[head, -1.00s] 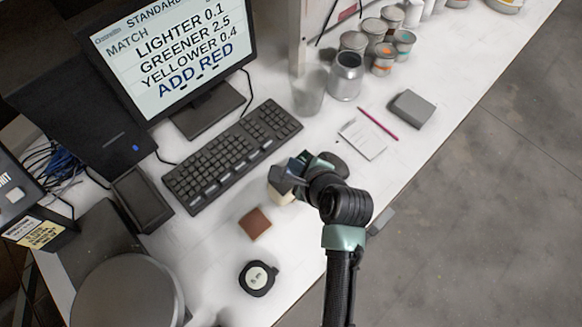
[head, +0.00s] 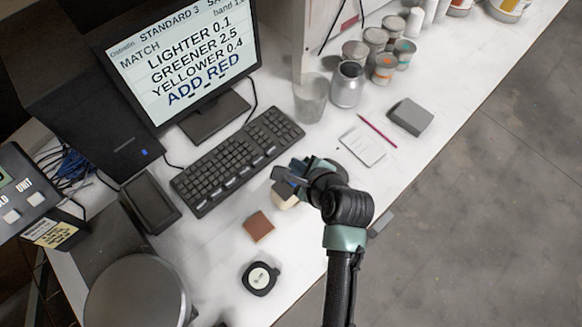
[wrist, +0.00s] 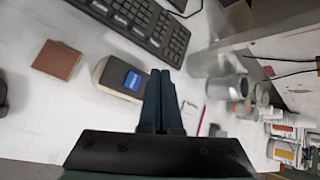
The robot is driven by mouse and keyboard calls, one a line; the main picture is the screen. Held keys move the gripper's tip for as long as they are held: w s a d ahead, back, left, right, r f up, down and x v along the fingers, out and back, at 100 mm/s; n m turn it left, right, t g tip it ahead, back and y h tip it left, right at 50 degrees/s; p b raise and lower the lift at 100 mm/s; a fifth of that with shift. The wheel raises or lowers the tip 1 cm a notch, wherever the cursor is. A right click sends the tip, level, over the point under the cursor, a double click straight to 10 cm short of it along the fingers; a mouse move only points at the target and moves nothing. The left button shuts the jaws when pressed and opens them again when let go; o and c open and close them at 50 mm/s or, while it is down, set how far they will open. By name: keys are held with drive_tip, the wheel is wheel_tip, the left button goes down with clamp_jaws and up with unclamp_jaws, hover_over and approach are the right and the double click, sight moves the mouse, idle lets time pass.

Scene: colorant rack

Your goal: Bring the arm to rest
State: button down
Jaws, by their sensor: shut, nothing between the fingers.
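My arm reaches in from the bottom of the head view, over the white table (head: 225,290). My gripper (wrist: 159,75) shows in the wrist view with its two dark fingers together and nothing between them. In the head view the fingers are hard to make out against the wrist. A cream and dark block-like device with a blue label (wrist: 122,78) lies on the table just left of the fingers in the wrist view. My wrist partly hides it in the head view. I cannot tell the gap between gripper and table exactly.
A keyboard (head: 237,160) and a monitor (head: 185,60) stand behind the arm. A brown square (head: 258,226) and a round black device (head: 259,279) lie to its left. A notepad (head: 362,146), grey box (head: 410,116), metal can (head: 346,84) and clear cup (head: 309,98) are behind right.

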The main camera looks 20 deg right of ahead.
idle(0.3)
drive_tip(key=w+a+r+n+t+h+b, duration=0.1)
drive_tip(key=w+a+r+n+t+b, duration=0.3)
drive_tip(key=r, duration=0.6)
drive_tip(key=w+d+r+n+t, duration=0.1)
drive_tip(key=w+r+n+t, duration=0.15)
drive_tip(key=r+n, duration=0.5)
drive_tip(key=w+a+r+n+t+h+b, duration=0.1)
drive_tip(key=w+a+r+n+t+b, duration=0.2)
drive_tip(key=r, duration=0.9)
drive_tip(key=s+a+r+n+t+b, duration=0.1)
drive_tip(key=s+a+r+n+t, duration=0.1)
drive_tip(key=r, duration=0.6)
drive_tip(key=s+a+r+n+t+y+b, duration=0.1)
drive_tip(key=s+a+r+n+t, duration=0.2)
drive_tip(key=s+r+n, duration=0.3)
drive_tip(key=s+a+r+n+t+b, duration=0.1)
drive_tip(key=s+a+r+n+t, duration=0.2)
drive_tip(key=r, duration=0.6)
drive_tip(key=s+n, duration=0.1)
drive_tip(key=s, duration=0.1)
drive_tip(key=shift+s+a+r+t+y, duration=0.25)
drive_tip(key=shift+s+r+t+y, duration=0.05)
drive_tip(key=shift+r+t+y, duration=0.1)
drive_tip(key=shift+f, duration=0.1)
